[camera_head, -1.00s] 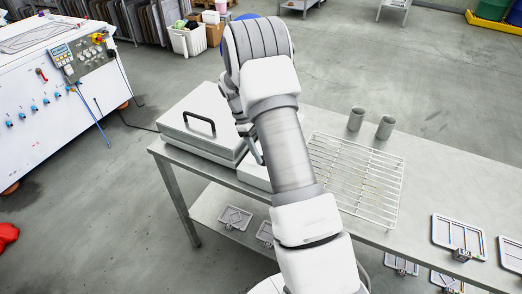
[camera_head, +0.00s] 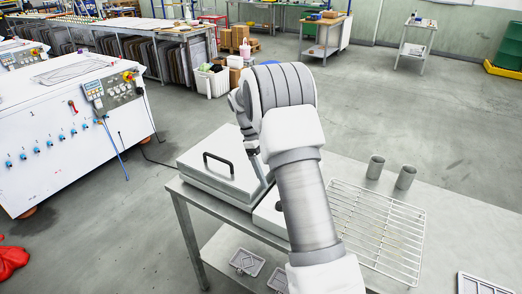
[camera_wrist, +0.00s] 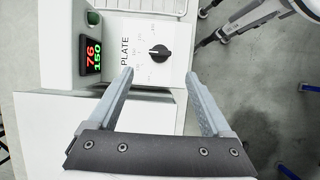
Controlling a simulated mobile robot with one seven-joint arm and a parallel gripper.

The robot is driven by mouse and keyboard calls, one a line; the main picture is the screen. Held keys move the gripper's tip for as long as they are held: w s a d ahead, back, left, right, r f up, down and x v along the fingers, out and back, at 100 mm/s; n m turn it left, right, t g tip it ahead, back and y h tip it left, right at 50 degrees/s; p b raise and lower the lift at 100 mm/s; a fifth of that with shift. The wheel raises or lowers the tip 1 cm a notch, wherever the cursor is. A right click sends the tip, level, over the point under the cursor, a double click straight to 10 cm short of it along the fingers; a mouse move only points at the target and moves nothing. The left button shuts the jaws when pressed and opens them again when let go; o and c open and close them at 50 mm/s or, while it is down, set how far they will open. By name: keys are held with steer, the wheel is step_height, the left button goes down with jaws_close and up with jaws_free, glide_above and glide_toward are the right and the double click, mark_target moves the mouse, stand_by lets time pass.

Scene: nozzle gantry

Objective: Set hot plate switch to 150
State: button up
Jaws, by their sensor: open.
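The hot plate (camera_head: 268,214) is a light box on the metal table, mostly hidden behind my arm in the head view. The fingers appear apart from the switch. In the head view the fingers are mostly hidden.
A flat box with a black handle (camera_head: 218,166) stands left of the hot plate. A white wire rack (camera_head: 378,232) lies to the right, with two grey cups (camera_head: 390,174) behind it. The table (camera_head: 465,205) is clear right of the cups.

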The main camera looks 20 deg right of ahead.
steer(key=v, duration=0.8)
steer(key=shift+r, duration=0.25)
steer(key=shift+w, duration=0.15)
